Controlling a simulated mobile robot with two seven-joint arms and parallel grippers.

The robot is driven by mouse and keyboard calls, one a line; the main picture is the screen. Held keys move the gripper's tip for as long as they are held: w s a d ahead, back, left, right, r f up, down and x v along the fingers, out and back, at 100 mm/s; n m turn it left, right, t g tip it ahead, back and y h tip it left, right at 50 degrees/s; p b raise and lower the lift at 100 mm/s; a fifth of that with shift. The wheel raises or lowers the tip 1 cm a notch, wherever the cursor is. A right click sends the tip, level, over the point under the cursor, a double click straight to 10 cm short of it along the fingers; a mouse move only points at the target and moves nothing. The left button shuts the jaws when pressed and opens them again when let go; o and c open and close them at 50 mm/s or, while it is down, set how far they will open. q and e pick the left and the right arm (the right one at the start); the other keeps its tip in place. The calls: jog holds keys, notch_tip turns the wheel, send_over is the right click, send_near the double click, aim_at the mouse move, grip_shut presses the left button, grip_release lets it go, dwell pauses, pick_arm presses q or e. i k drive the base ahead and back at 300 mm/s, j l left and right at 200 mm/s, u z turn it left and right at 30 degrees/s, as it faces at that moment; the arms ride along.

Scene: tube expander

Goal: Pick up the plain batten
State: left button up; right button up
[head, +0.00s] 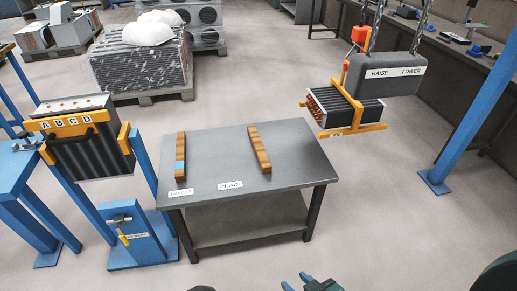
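The plain batten (259,149) is a brown wooden bar lying on the grey table (215,150), right of its middle, above the label PLAIN (230,185). A second brown batten (181,145) with a blue band lies near the table's left edge, above another label that is hard to read. My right gripper (297,282) shows only at the bottom edge. Its two blue-tipped fingers are apart, with nothing seen between them. It is well in front of the table, away from both battens. I cannot make out my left gripper.
A blue stand with a black finned unit (90,150) marked A B C D is left of the table. A finned coil in an orange frame (347,108) hangs on chains at right, beside a RAISE/LOWER box (385,74). A blue post (480,110) stands further right. The tabletop between the battens is clear.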

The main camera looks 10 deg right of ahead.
aim_at(266, 167)
jog(key=i+l+z, duration=0.2)
jog(key=i+l, duration=0.55)
jog(key=i+l+z, duration=0.25)
jog(key=i+l, duration=0.5)
jog(key=i, duration=0.05)
